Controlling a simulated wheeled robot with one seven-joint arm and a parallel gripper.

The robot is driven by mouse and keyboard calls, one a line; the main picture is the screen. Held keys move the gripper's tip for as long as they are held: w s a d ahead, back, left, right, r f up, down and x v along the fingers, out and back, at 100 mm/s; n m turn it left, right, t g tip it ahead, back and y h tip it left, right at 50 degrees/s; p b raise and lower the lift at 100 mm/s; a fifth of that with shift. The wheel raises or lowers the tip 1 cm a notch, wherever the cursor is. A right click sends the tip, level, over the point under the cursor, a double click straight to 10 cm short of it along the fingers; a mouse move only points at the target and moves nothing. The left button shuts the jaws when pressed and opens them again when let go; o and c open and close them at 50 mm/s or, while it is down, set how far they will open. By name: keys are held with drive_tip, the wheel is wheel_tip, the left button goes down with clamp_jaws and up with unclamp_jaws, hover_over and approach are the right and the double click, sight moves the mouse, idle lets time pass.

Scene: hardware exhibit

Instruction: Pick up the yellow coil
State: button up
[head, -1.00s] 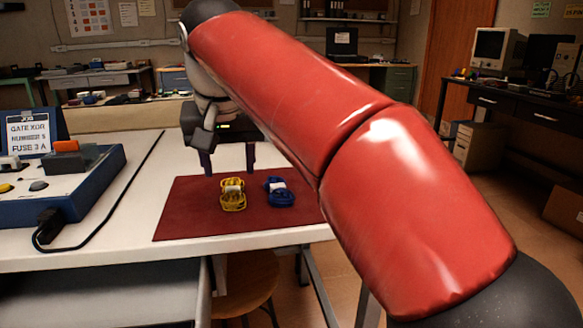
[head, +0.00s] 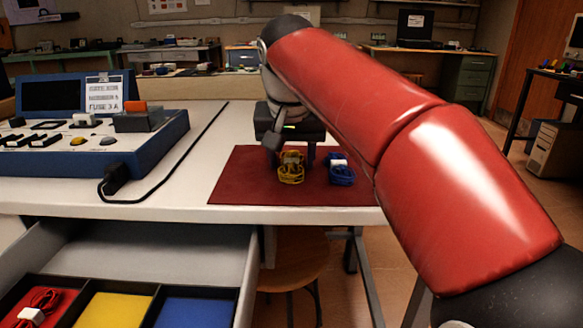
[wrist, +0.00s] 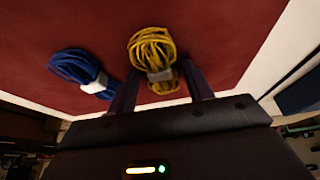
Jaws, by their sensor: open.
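The yellow coil (head: 291,168) is a bundle of cable with a pale band, lying on the dark red mat (head: 240,178) on the white table. My gripper (head: 292,158) is at the coil, with its dark fingers pointing down. In the wrist view my gripper (wrist: 160,84) is open, with one finger on each side of the near part of the yellow coil (wrist: 152,46). I cannot tell whether the fingers touch it. The blue coil (head: 340,170) with a white band lies just right of the yellow one; in the wrist view the blue coil (wrist: 72,66) is at left.
A blue-framed device (head: 90,135) with a black cable stands on the table's left. An open drawer (head: 190,245) below holds red, yellow and blue compartments; red cable (head: 38,306) lies in the red one. A round stool (head: 296,262) stands under the table.

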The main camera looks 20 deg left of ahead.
drive_tip(key=c, duration=1.1)
